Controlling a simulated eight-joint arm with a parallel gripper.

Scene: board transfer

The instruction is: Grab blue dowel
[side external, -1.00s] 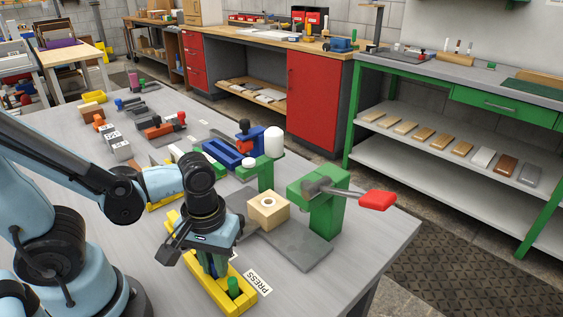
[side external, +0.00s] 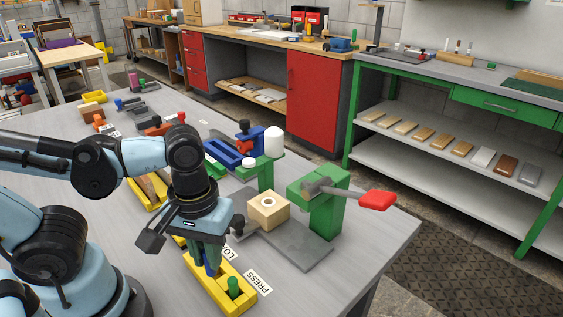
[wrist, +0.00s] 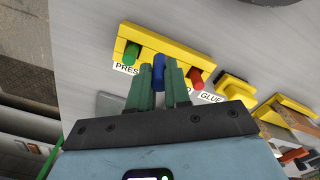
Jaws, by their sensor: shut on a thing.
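The blue dowel (wrist: 158,72) is upright between the two green fingers of my gripper (wrist: 158,84), which is shut on it. In the side external view my gripper (side external: 208,255) is over the yellow rack (side external: 208,297), and a little of the blue dowel (side external: 212,267) shows between the fingers. I cannot tell whether its lower end clears the rack. The rack also shows in the wrist view (wrist: 178,40).
A green dowel (side external: 233,287) stands in the rack, with a red dowel (wrist: 196,78) on the other side in the wrist view. A green press with a red handle (side external: 377,200) and a wooden block (side external: 268,213) stand to the right. Labels lie beside the rack.

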